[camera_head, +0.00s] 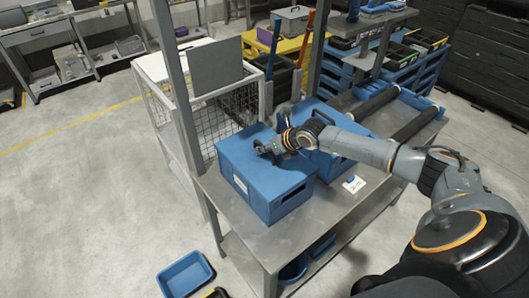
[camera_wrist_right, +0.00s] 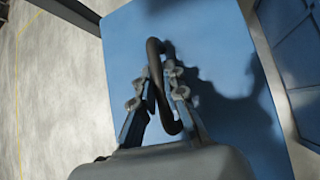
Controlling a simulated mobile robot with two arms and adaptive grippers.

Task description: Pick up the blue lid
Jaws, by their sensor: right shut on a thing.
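The blue lid (camera_head: 246,168) is flat and lies on top of the nearer blue crate (camera_head: 286,199) on the metal table. It fills much of the right wrist view (camera_wrist_right: 124,40), with a dark curved handle (camera_wrist_right: 154,52) on it. My right gripper (camera_head: 264,149) is over the lid. In the right wrist view its fingers (camera_wrist_right: 158,92) are closed around the handle. I see no clear gap between lid and crate. My left gripper is not in view.
A second blue crate (camera_head: 330,150) stands close behind the first, partly hidden by my right arm. A wire mesh cage (camera_head: 226,110) borders the table's left side. A small label card (camera_head: 354,184) lies on the tabletop. A blue tray (camera_head: 185,275) is on the floor.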

